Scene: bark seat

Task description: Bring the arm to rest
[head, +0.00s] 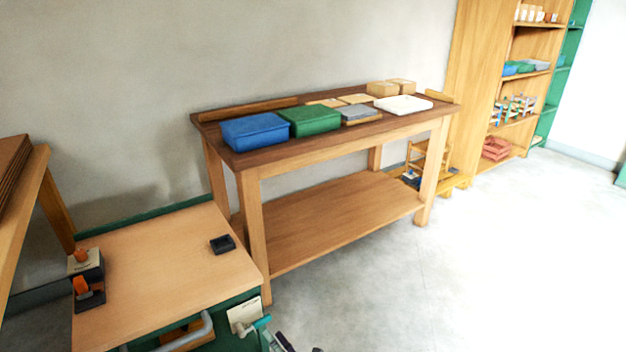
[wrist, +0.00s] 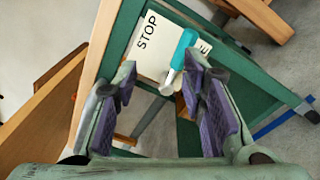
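My gripper (wrist: 162,80) shows in the wrist view with its two purple-padded fingers spread apart. I see nothing clamped between them. The teal-handled piece also shows in the head view (head: 262,322), beside the card (head: 243,313) at the green side of the low wooden-topped bench (head: 165,270). Whether a finger touches the piece I cannot tell. Most of my arm is out of the head view.
A tall wooden table (head: 330,146) holds a blue box (head: 255,131), a green box (head: 311,120) and a white tray (head: 403,105). The low bench bears a small black tray (head: 222,244) and orange-knobbed blocks (head: 88,285). Shelves (head: 515,85) stand far right. The right floor is clear.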

